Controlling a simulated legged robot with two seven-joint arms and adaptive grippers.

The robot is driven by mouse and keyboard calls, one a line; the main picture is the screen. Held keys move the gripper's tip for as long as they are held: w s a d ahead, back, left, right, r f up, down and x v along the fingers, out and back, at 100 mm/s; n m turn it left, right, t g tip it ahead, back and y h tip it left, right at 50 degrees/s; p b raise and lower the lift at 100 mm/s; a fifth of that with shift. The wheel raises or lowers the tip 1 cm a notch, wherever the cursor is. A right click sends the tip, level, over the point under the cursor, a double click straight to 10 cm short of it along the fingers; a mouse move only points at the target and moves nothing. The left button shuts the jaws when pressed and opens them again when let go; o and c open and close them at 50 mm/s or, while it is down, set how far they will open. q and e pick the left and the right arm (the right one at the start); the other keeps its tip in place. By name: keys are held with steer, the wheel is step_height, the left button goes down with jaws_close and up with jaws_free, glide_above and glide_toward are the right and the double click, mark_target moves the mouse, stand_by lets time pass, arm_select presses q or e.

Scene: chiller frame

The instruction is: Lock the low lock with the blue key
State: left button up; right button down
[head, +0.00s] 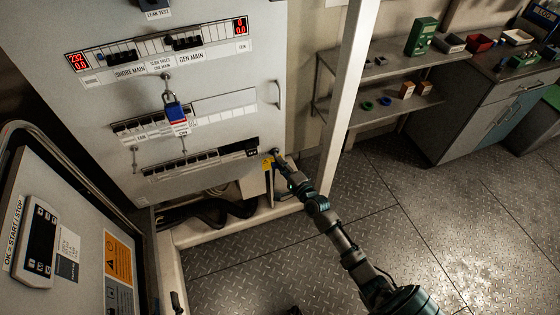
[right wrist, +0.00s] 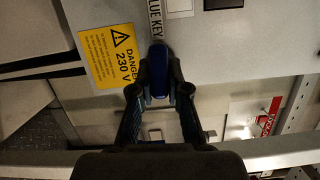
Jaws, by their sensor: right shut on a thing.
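A grey electrical panel (head: 215,75) fills the upper left of the head view. My right gripper (head: 279,158) is at the panel's lower right corner. In the right wrist view my right gripper (right wrist: 160,88) is shut on a blue key (right wrist: 158,58), beside a "BLUE KEY" label (right wrist: 154,20) on the panel. The fingers hide much of the key, and I cannot tell whether it sits in a lock. A padlock (head: 169,97) with a blue and white tag (head: 177,116) hangs mid-panel. I cannot tell which lock is the low one. My left gripper is not in view.
A yellow 230 V warning label (right wrist: 107,53) is just left of the key. Dark cables (head: 215,212) lie under the panel. A white post (head: 345,90) stands to the right, with shelves (head: 385,65) behind it. A control box (head: 65,245) is at the lower left.

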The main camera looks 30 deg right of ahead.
arm_select(q)
steer(key=shift+r+p, duration=0.6)
steer(key=shift+r, duration=0.4)
arm_select(e)
steer(key=shift+a+r+n, duration=0.1)
steer(key=shift+a+n, duration=0.05)
steer(key=shift+n, duration=0.55)
arm_select(q)
steer(key=shift+f, duration=0.3)
arm_select(e)
steer(key=shift+w, duration=0.4)
arm_select(q)
steer(key=shift+s+f+b, duration=0.1)
steer(key=shift+f+b, duration=0.05)
steer(key=shift+b, duration=0.2)
arm_select(e)
steer(key=shift+w+d+r, duration=0.15)
steer(key=shift+w+d, duration=0.1)
steer(key=shift+w, duration=0.05)
